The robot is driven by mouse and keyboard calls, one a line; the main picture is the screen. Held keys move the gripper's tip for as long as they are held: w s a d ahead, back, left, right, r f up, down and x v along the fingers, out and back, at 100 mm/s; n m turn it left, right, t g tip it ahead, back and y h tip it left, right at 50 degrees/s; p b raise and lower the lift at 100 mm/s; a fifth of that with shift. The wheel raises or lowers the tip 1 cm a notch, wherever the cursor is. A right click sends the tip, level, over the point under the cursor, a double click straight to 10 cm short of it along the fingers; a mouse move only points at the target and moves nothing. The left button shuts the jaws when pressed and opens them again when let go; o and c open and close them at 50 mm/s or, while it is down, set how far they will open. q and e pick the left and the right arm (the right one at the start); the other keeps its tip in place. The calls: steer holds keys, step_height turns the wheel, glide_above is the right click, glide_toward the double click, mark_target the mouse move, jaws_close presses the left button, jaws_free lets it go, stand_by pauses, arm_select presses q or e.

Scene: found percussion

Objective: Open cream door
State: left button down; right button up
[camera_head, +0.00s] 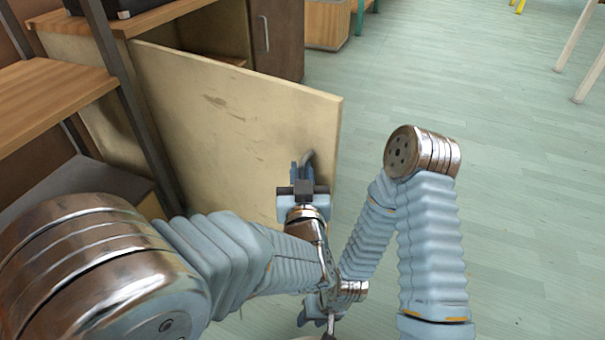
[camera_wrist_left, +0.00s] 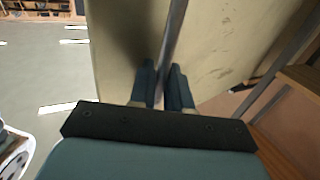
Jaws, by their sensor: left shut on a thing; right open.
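The cream door (camera_head: 235,120) stands swung out from its wooden cabinet (camera_head: 175,25), with a gap showing the cabinet's inside. My left gripper (camera_head: 303,172) is at the door's free edge, shut on the door's metal handle (camera_head: 308,158). In the left wrist view, the handle (camera_wrist_left: 176,35) runs between the two blue fingers (camera_wrist_left: 163,85), in front of the cream door panel (camera_wrist_left: 130,50). My right gripper (camera_head: 318,318) is low in the head view, away from the door, partly hidden by my arms; its fingers are hard to make out.
A wooden shelf (camera_head: 50,100) with a dark metal post (camera_head: 125,95) stands close at the left. A dark door with a handle (camera_head: 277,40) is behind the cream door. The pale green floor (camera_head: 500,130) is open to the right, with stool legs (camera_head: 578,45) at the far right.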

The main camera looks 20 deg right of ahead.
arm_select(q)
steer(key=shift+s, duration=0.2)
steer(key=c, duration=1.3)
jaws_free()
steer(key=shift+w, duration=0.1)
steer(key=shift+o, duration=0.2)
steer(key=p+v, duration=0.1)
steer(key=v, duration=1.3)
steer(key=shift+w, duration=0.2)
